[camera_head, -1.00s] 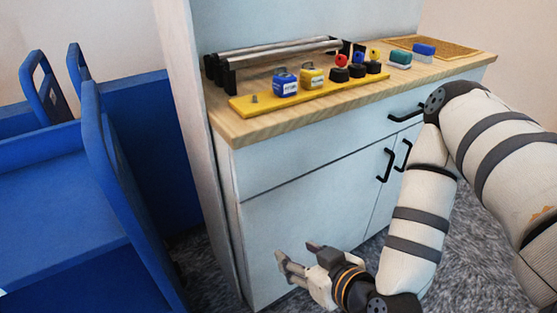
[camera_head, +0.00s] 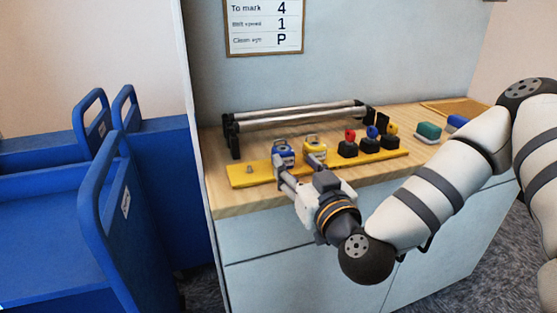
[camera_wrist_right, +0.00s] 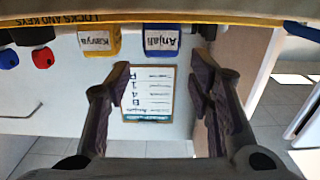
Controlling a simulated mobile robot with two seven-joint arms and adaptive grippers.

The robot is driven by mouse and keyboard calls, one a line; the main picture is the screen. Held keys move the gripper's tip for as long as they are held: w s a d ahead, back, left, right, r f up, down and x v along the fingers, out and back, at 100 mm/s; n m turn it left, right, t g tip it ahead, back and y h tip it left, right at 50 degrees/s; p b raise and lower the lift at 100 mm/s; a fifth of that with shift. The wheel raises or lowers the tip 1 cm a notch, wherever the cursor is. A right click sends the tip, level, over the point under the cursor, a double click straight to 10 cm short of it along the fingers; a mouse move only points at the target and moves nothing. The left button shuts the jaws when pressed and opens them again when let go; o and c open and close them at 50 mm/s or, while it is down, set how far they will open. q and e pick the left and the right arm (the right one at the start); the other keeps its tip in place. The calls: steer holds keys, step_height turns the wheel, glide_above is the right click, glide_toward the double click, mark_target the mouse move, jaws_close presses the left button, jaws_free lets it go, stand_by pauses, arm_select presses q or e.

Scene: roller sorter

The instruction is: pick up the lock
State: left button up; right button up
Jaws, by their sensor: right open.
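Two locks stand on a yellow board (camera_head: 241,180) on the wooden counter: a blue lock (camera_head: 284,153) and a yellow lock (camera_head: 315,146). In the right wrist view, the picture is upside down; the blue lock (camera_wrist_right: 160,41) is labelled "Anjali" and the yellow lock (camera_wrist_right: 99,40) "Kavya". My right gripper (camera_head: 300,172) is open and empty, with its fingertips at the board's front edge by the locks. In the right wrist view, the blue lock appears between the open fingers (camera_wrist_right: 161,82), beyond their tips. The left gripper is not seen.
Red, blue and yellow-topped black pieces (camera_head: 367,143) stand right of the locks. A metal roller rack (camera_head: 300,115) lies behind. Green (camera_head: 428,131) and blue blocks (camera_head: 457,121) sit farther right. A framed sign (camera_head: 264,28) hangs above; blue carts (camera_head: 60,235) stand left.

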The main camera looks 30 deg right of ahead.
mark_target(287, 154)
steer(key=x, duration=0.8)
steer(key=shift+a+b, duration=0.15)
steer(key=shift+b, duration=0.25)
steer(key=c, duration=1)
